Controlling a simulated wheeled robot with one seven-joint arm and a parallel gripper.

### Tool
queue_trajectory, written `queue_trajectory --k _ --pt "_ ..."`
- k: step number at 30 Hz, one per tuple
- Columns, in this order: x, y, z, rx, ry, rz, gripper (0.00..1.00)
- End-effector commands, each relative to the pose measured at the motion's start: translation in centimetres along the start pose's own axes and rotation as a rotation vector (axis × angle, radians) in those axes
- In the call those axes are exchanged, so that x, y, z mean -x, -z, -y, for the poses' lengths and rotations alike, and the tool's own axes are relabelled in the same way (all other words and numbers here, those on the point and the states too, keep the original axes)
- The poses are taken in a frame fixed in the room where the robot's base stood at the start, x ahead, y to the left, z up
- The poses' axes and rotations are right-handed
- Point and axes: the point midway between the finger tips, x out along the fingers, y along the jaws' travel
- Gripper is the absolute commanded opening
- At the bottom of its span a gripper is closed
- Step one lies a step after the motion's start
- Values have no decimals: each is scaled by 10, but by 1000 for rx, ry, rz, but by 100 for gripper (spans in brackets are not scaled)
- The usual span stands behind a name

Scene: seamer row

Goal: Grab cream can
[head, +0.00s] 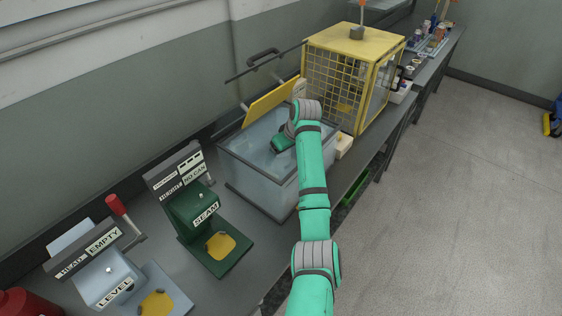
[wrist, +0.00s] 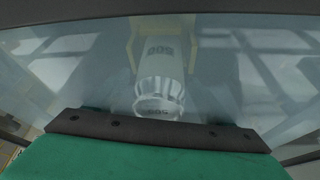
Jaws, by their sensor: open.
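A pale, cream-white can (wrist: 160,72) with dark lettering shows in the middle of the wrist view, with a bright metallic lower end. It sits against a yellow holder (wrist: 135,45) inside the clear-walled tank. In the head view my arm hides the can. My gripper (head: 282,144) reaches down into the tank from above in the head view. Its green body and dark front bar fill the bottom of the wrist view. It is open, and the can is ahead of it, not between the jaws. The fingertips are hidden.
The tank (head: 262,194) has a raised yellow lid (head: 270,102) behind it. A yellow mesh cage (head: 335,82) stands close to the right. A green seam stand (head: 195,212) and a grey level stand (head: 106,282) are to the left. Open floor lies right.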

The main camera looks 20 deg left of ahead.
Motion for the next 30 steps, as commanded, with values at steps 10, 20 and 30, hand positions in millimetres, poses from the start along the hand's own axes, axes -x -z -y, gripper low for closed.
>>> queue_trajectory --k 10,20,30 --pt "-1 1 0 1 0 -1 49" --pt "0 1 0 1 -1 -2 13" --pt "31 16 0 2 -3 -4 13"
